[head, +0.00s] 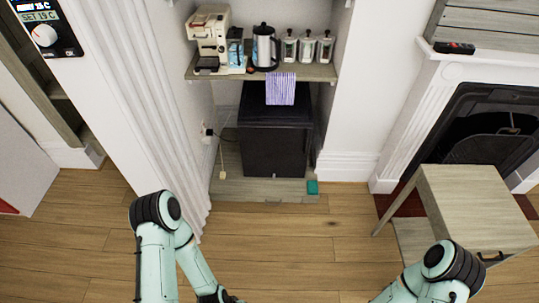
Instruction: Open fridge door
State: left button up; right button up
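A small black fridge (273,145) stands in the alcove under a wooden shelf, beyond my arms. Its dark front faces me and its door looks shut; I cannot make out a handle. A purple-and-white striped cloth (280,89) hangs from the shelf edge in front of the fridge's top. My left arm shows at the lower left and my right arm at the lower right, both well short of the fridge. Neither gripper's fingers are in the picture.
The shelf (310,73) holds a coffee machine (209,36), a kettle (265,47) and several jars. A small teal object (312,187) lies before the fridge. A wooden table (475,205) stands by the fireplace at right. The wooden floor between is clear.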

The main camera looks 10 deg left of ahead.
aim_at(268, 147)
jog(key=i+j, duration=0.1)
jog(key=i, duration=0.35)
jog(key=i+j+z, duration=0.15)
jog(key=i, duration=0.25)
jog(key=i+j, duration=0.15)
jog(key=i, duration=0.3)
jog(key=i+j+z, duration=0.1)
jog(key=i, duration=0.3)
